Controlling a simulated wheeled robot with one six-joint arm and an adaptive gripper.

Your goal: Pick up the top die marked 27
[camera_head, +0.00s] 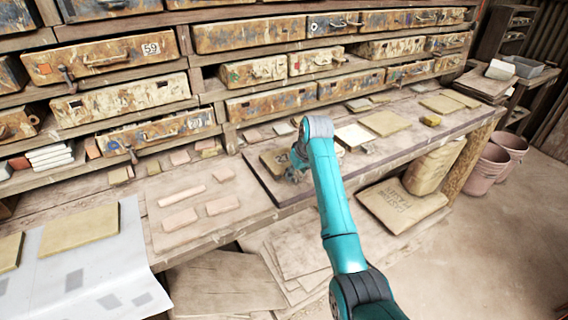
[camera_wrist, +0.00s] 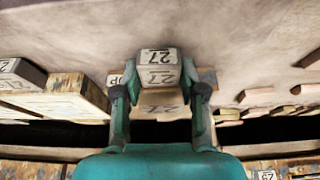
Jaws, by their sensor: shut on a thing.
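The die marked 27 (camera_wrist: 158,57) is a small pale block with dark edges and black numerals on two faces. It sits between the two fingertips of my gripper (camera_wrist: 160,76) in the wrist view, and the fingers are shut on its sides. A pale piece with letters that look like "OP" (camera_wrist: 115,79) shows partly behind the fingers. I cannot tell whether the die touches what lies beyond it. In the head view my gripper (camera_head: 299,165) is low over the bench, mostly hidden by my teal arm, and the die cannot be made out there.
An olive-brown marked block (camera_head: 274,160) lies left of my gripper on a dark board (camera_head: 262,180). Several pinkish clay bars (camera_head: 180,219) lie further left. Drawers (camera_head: 120,97) line the back. A pale tile (camera_head: 353,136) and a tan slab (camera_head: 385,122) lie to the right.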

